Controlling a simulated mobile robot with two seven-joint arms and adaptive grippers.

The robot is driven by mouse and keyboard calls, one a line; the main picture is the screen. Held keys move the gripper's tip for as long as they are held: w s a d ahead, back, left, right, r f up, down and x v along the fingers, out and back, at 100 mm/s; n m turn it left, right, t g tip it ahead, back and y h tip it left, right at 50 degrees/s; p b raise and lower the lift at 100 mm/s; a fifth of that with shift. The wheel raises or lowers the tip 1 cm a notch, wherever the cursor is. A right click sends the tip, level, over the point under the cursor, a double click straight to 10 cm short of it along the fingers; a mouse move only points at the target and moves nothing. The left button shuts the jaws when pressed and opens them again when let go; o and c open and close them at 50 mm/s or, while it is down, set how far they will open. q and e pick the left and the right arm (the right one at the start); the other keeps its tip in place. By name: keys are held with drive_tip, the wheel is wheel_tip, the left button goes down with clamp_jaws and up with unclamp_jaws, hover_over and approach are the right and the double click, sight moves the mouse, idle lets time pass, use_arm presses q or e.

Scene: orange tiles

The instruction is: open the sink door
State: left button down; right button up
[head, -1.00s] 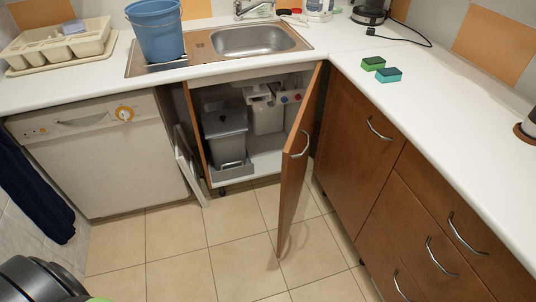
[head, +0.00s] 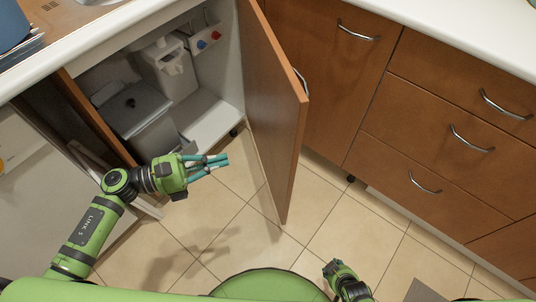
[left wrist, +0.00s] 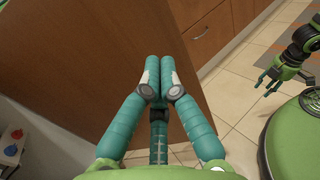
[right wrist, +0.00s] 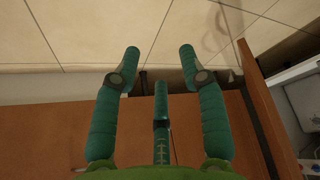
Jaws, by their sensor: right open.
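The brown sink door (head: 272,110) stands swung wide open, with its inner face toward the cabinet opening. Its metal handle (head: 302,82) shows partly past its outer edge. My left gripper (head: 226,161) is in front of the open cabinet, pointing toward the door's inner face. In the left wrist view, its fingers (left wrist: 160,62) are together with nothing between them, and the door (left wrist: 95,55) lies behind. I cannot tell whether they touch it. My right gripper (head: 332,268) is low on the door's other side. In the right wrist view, its fingers (right wrist: 158,58) are spread and empty.
Inside the cabinet are a grey bin (head: 137,110), a white container (head: 168,68) and red and blue valve knobs. Brown drawers (head: 445,130) stand to the right. A white appliance (head: 25,160) is at the left. Tiled floor (head: 325,222) is clear before the cabinets.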

use_arm(q)
drive_tip(key=p, duration=0.1)
approach(292, 145)
drive_tip(key=shift+m, duration=0.3)
drive_tip(key=p+x, duration=0.1)
drive_tip(key=x, duration=0.5)
drive_tip(key=shift+w+p, duration=0.2)
drive_tip(key=shift+p, duration=0.15)
drive_tip(key=shift+w+d+f, duration=0.15)
drive_tip(key=shift+w+d, duration=0.05)
drive_tip(key=shift+d, duration=0.25)
use_arm(e)
drive_tip(key=shift+g, duration=0.4)
drive_tip(key=shift+s+d+r, duration=0.1)
drive_tip(key=shift+s+d, duration=0.15)
drive_tip(key=shift+s, duration=0.95)
drive_tip(key=shift+s+d+r, duration=0.1)
drive_tip(key=shift+s+d, duration=0.1)
drive_tip(key=shift+s, duration=0.95)
